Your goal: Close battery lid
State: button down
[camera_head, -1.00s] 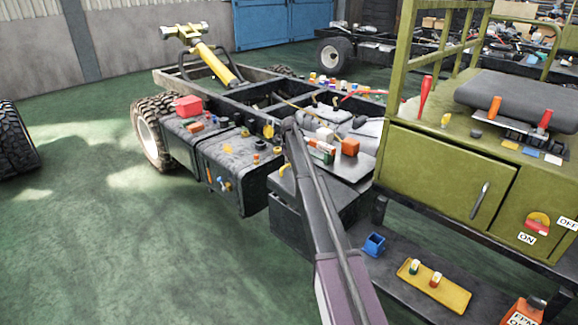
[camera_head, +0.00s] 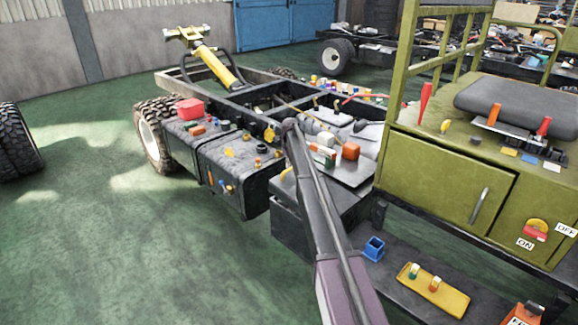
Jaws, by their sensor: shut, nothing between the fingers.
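A dark box (camera_head: 301,235), which looks like the battery box, sits low on the near side of the chassis, right of the black tank. My arm crosses in front of it and hides part of it. I cannot make out its lid for certain, nor whether it is open or shut. A grey plate (camera_head: 364,173) with small blocks on it lies just above and behind the box. My arm runs up from the bottom edge to a joint above the box. My gripper does not show; the arm hides whatever lies beyond that joint.
The black tank (camera_head: 232,185) with caps is left of the box. The olive cabinet (camera_head: 440,182) with a handle stands to the right. Green floor (camera_head: 110,250) at left is clear.

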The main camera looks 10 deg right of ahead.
notch_tip(320, 180, up, 2)
jog(key=shift+p, duration=0.7)
jog(key=w+a+r+p, duration=0.4)
jog(key=w+r+p, duration=0.2)
jog(key=shift+w+r, duration=0.2)
jog(key=shift+w, duration=0.15)
jog(key=shift+s, duration=0.1)
jog(key=s+a+n, duration=0.2)
jog(key=s+n, duration=0.8)
jog(key=s, duration=1)
jog(key=s+a+n, duration=0.2)
jog(key=s+n, duration=0.7)
jog(key=s, duration=1.1)
jog(key=s+a+n, duration=0.2)
jog(key=s+n, duration=0.8)
jog(key=s, duration=1.1)
jog(key=shift+a+n, duration=0.3)
jog(key=shift+a, duration=0.05)
